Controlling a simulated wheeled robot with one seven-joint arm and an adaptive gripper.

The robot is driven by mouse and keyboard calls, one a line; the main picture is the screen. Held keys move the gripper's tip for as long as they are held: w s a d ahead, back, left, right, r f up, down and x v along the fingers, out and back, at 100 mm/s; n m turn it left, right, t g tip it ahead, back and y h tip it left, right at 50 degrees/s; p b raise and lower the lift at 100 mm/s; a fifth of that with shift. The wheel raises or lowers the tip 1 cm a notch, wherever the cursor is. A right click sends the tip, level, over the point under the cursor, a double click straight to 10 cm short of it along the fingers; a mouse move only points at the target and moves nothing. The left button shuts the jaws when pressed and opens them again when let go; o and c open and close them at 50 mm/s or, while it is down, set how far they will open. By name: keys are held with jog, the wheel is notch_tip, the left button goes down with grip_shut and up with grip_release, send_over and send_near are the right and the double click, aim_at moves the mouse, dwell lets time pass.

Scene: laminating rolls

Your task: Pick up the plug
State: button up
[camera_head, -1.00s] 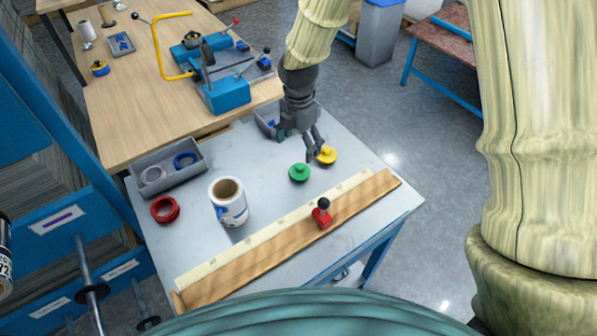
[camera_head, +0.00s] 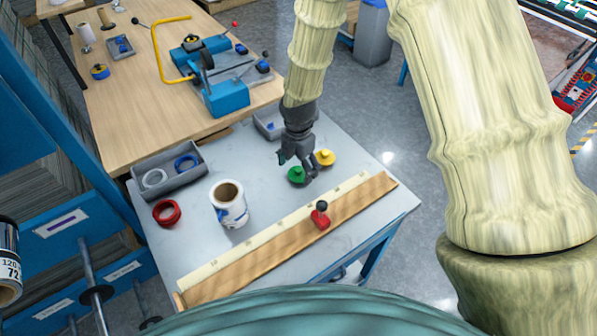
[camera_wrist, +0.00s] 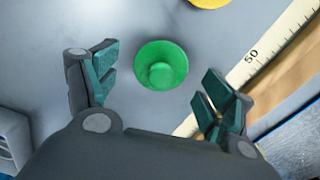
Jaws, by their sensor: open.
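A green plug (camera_head: 296,174), a round disc with a raised knob, lies on the grey table. It also shows in the wrist view (camera_wrist: 161,66), ahead of and between my spread fingers. A yellow plug (camera_head: 325,157) of like shape lies just behind and to its right; only its edge (camera_wrist: 209,2) shows at the top of the wrist view. My gripper (camera_head: 310,175) is open and empty, close to the green plug, and partly covers it in the head view. In the wrist view my gripper (camera_wrist: 158,95) has clear gaps on both sides of the green plug.
A wooden ruler strip (camera_head: 300,232) with a red block and knob (camera_head: 320,215) lies along the front. A white roll (camera_head: 229,204), red ring (camera_head: 166,213) and grey tray (camera_head: 147,172) stand left. Another grey tray (camera_head: 262,127) is behind. The table between is clear.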

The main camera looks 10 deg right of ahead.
jog(key=shift+f, duration=1.15)
jog(key=shift+c, duration=0.5)
jog(key=c, duration=0.9)
jog(key=shift+r, duration=0.1)
